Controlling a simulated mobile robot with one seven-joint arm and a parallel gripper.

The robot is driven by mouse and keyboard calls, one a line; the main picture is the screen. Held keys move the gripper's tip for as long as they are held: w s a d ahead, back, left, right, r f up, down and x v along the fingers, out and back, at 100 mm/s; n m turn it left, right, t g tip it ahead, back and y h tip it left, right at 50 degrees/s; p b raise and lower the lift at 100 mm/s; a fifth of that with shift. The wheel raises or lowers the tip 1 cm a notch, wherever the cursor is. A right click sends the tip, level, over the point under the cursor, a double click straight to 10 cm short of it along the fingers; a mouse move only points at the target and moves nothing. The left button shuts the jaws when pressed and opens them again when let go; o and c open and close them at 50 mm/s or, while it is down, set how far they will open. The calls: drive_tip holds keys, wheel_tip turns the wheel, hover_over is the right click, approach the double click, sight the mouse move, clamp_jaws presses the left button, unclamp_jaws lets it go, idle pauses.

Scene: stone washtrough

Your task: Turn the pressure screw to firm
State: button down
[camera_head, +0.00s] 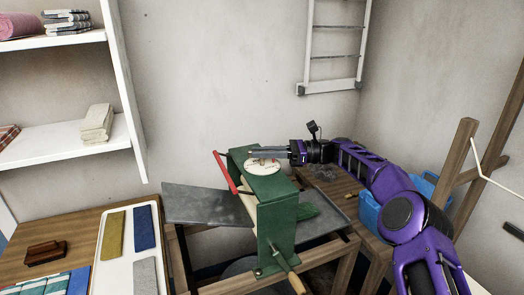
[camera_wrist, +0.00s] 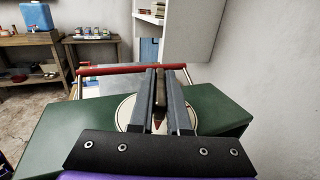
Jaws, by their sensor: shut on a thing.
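A green press-like machine (camera_head: 277,222) stands on a wooden frame, with a round cream dial (camera_head: 263,167) on its top. In the wrist view the dial (camera_wrist: 124,112) lies under my fingers. The pressure screw's narrow brown handle (camera_wrist: 160,95) stands between the fingers, with a red pointer tip (camera_wrist: 158,121) over the dial. My gripper (camera_head: 252,153) reaches in from the right, level above the dial, and is shut on the handle. The fingers cover much of the dial, so I cannot read its marks or tell the setting.
A red bar (camera_head: 225,172) runs along the machine's left side. Grey metal boards (camera_head: 205,206) extend from it. A crank with a wooden handle (camera_head: 297,283) sticks out in front. A table with a white tray (camera_head: 145,213) stands left; a blue bin (camera_head: 370,212) is right, behind my arm.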

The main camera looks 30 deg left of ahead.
drive_tip(key=c, duration=0.9)
unclamp_jaws()
drive_tip(key=shift+v, duration=3.8)
drive_tip(key=shift+c, duration=0.2)
